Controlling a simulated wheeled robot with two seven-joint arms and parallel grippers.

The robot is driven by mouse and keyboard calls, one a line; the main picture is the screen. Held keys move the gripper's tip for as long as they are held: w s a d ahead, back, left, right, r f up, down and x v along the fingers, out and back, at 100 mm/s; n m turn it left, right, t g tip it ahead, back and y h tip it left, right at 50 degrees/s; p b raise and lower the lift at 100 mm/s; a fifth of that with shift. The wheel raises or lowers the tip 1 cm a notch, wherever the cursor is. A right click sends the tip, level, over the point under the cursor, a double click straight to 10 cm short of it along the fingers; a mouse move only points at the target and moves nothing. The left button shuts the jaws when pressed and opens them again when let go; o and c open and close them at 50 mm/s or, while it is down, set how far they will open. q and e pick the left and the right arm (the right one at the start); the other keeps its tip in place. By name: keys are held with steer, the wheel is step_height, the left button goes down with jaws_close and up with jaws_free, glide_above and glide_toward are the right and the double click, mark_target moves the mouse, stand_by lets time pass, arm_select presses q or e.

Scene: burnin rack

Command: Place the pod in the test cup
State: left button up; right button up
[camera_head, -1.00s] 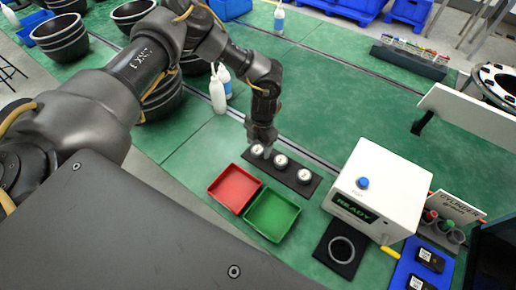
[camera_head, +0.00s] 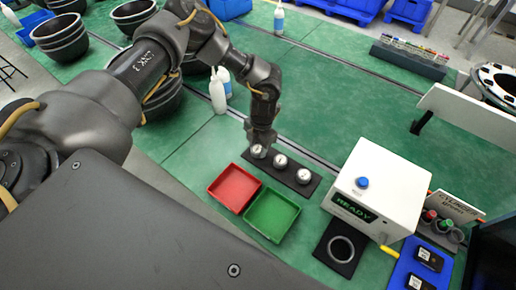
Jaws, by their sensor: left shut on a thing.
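Three round white-topped pods sit in a row along a black strip (camera_head: 316,184) on the green bench. My left gripper (camera_head: 259,147) points down at the leftmost pod (camera_head: 258,152) and is shut on it; the fingertips partly hide it. That pod still appears to be at its place on the strip. The middle pod (camera_head: 280,160) and the right pod (camera_head: 304,176) stand free. The test cup (camera_head: 341,250) is a grey ring on a black plate in front of the white tester, and it looks empty. My right gripper is not in view.
A white tester box (camera_head: 382,184) with a blue button and a "READY" display stands right of the strip. A red tray (camera_head: 234,188) and a green tray (camera_head: 272,214), both empty, lie in front of the strip. White bottles (camera_head: 217,95) stand behind left.

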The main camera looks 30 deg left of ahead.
arm_select(q)
steer(key=shift+w+r, duration=0.1)
steer(key=shift+r, duration=0.45)
steer(key=s+d+r+b, duration=0.5)
steer(key=s+d+r, duration=0.3)
steer(key=s+r, duration=0.3)
steer(key=shift+s+r+b, duration=0.3)
steer(key=shift+r+b, duration=0.05)
steer(key=shift+r, duration=0.1)
